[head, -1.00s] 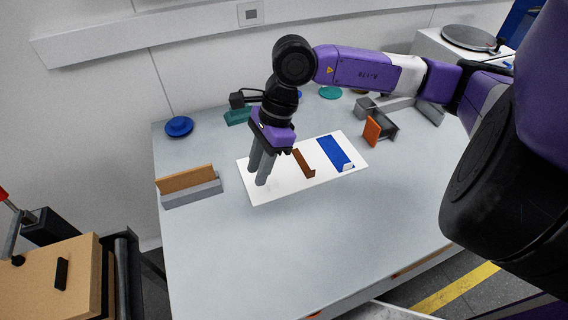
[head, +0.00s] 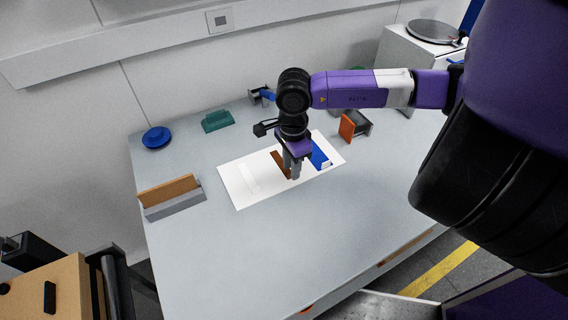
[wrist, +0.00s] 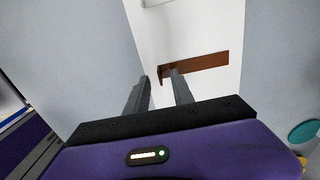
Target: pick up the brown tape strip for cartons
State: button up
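The brown tape strip (head: 279,163) lies on a white sheet (head: 237,197) on the grey table, between a white strip (head: 250,178) and a blue strip (head: 318,155). In the wrist view the brown strip (wrist: 205,62) runs sideways, with a small turned-up tab at its left end. My gripper (head: 292,176) points down at the strip's near end and hides part of it. In the wrist view my gripper (wrist: 159,74) has its two fingers apart, with the strip's tab end showing near the gap. I cannot tell whether a finger touches the strip.
A grey holder with a brown board (head: 172,193) stands at the left. A blue round item (head: 156,138) and a green block (head: 217,121) are at the back. A grey holder with an orange plate (head: 347,127) stands right of the sheet. The table front is clear.

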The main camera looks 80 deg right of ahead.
jog(key=shift+f, duration=0.45)
grip_shut()
jog(key=shift+r, duration=0.1)
